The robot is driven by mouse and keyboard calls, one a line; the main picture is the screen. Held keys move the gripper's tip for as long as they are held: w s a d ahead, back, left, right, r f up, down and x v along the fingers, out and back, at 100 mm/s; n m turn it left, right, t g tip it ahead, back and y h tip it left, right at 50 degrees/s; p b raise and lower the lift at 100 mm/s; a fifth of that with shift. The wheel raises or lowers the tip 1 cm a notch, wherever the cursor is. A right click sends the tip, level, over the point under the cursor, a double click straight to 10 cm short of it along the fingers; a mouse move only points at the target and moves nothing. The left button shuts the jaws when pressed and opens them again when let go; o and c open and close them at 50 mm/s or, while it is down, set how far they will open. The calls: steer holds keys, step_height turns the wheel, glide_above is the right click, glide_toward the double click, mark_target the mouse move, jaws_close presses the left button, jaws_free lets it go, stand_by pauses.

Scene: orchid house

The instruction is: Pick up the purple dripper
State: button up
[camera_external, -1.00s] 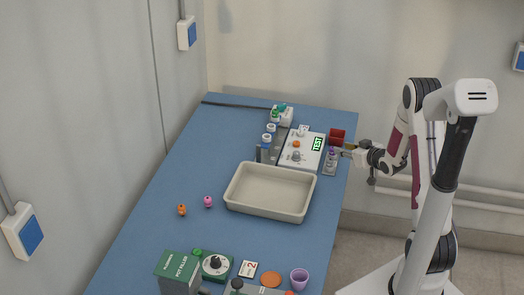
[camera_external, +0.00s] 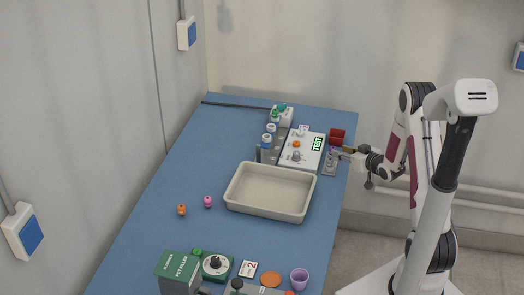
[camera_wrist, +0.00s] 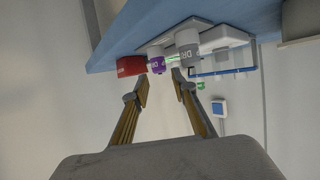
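The purple dripper (camera_wrist: 156,60) shows in the wrist view as a small white and purple bottle with lettering, just beyond my fingertips, between a red container and a grey-labelled dripper. In the external view it stands in a small holder (camera_external: 329,170) at the table's right edge, its purple top (camera_external: 334,150) partly hidden by my gripper. My gripper (camera_wrist: 161,86) is open, with a clear gap between its fingertips and nothing held. In the external view my gripper (camera_external: 343,152) reaches in from the right, close to the dripper; contact cannot be told.
The red container (camera_external: 337,136) is close behind the gripper. The grey-labelled dripper (camera_wrist: 187,45) is close on the right in the wrist view. A white TEST board (camera_external: 301,152) lies left of the holder. A beige tray (camera_external: 270,211) stands nearer the camera. The left table area is mostly clear.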

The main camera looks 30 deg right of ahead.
mark_target(333, 147)
steer(key=shift+w+f, duration=0.2)
steer(key=shift+w, duration=0.3)
steer(key=shift+w, duration=0.1)
steer(key=shift+x, duration=2.5)
steer(key=c, duration=0.6)
